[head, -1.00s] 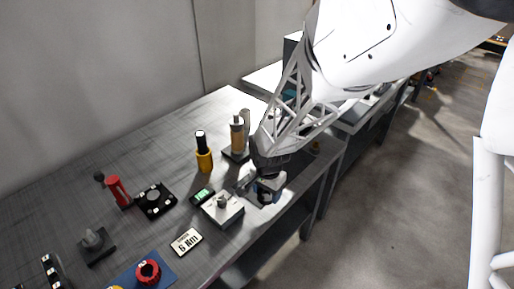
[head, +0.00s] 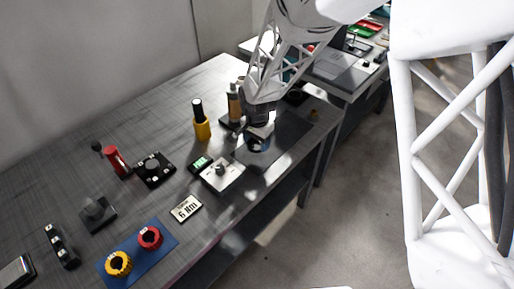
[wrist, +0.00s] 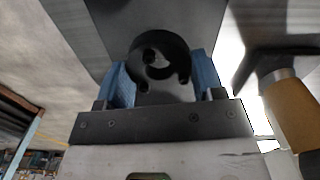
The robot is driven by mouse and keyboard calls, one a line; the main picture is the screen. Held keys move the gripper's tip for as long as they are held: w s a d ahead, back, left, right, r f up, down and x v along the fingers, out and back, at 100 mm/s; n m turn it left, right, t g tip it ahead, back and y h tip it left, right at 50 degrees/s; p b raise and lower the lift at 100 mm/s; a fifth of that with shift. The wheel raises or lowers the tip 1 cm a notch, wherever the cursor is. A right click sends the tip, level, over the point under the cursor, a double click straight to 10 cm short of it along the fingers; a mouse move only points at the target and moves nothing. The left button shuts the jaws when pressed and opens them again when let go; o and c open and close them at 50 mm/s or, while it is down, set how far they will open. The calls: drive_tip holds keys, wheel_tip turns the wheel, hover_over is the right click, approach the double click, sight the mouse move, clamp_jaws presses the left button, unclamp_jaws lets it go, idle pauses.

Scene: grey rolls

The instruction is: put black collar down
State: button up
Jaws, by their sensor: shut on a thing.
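The black collar (wrist: 172,46) is a dark ring with notches, held between the blue finger pads of my gripper (wrist: 165,85) in the wrist view. In the head view my gripper (head: 257,143) is over the right part of the workbench, beside a dark flat mat (head: 288,137). The collar is small and dark there and hard to tell from the fingers. I cannot tell whether it touches the surface below.
A white block with a knob (head: 222,174) stands just left of my gripper. A yellow bottle (head: 201,128) and an amber bottle (head: 234,105) stand behind it. A blue mat (head: 140,258) with red and yellow collars lies at the front. A second bench (head: 345,75) is beyond.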

sight(257, 148)
drive_tip(key=shift+f, duration=1.75)
drive_tip(key=shift+f, duration=0.1)
drive_tip(key=o, duration=1.1)
wheel_tip(257, 148, up, 12)
drive_tip(key=shift+r, duration=0.1)
